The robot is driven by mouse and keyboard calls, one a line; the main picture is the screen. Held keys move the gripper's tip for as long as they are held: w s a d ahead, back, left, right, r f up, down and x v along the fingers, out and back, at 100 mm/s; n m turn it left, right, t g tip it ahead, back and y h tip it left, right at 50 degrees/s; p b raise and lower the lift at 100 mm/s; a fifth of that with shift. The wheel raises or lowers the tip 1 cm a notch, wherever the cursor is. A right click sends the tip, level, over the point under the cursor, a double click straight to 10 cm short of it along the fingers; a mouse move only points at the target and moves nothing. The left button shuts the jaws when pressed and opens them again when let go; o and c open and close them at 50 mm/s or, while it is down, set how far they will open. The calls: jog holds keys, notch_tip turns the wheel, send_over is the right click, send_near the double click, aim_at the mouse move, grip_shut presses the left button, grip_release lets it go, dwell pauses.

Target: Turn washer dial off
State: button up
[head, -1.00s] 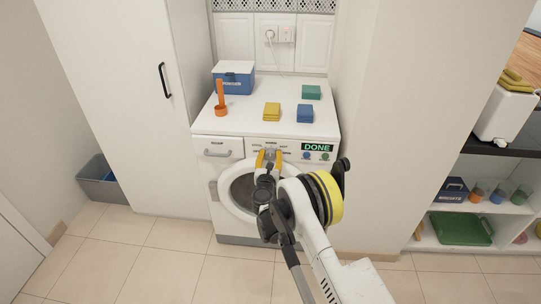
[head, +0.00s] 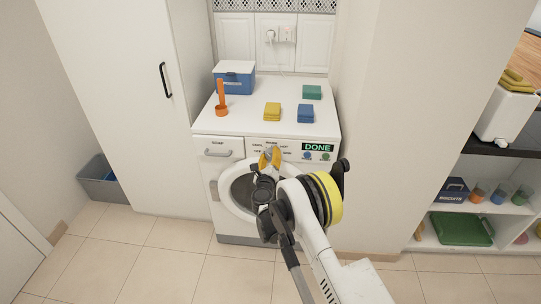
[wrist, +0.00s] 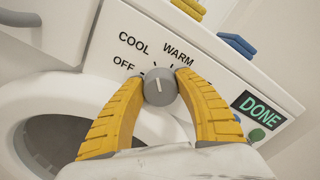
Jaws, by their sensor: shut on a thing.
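The washer (head: 228,172) is a white front-loader with a round door. Its grey dial (wrist: 159,88) sits between the two yellow fingers of my gripper (wrist: 160,92) in the wrist view, which are shut on it from both sides. The dial's pale mark points roughly up in that view, toward the gap between COOL and WARM. The OFF label (wrist: 123,63) lies up and left of the dial. In the head view my gripper (head: 270,157) is at the control panel, and the fingers largely hide the dial. The display (head: 318,147) reads DONE.
On the washer top are a blue box (head: 234,80), an orange upright-handled item (head: 220,100), and yellow (head: 272,112), blue (head: 305,113) and green (head: 311,92) folded cloths. Blue and green buttons sit below the display. Tall white panels flank the washer.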

jog(key=shift+n, duration=1.1)
jog(key=o, duration=1.2)
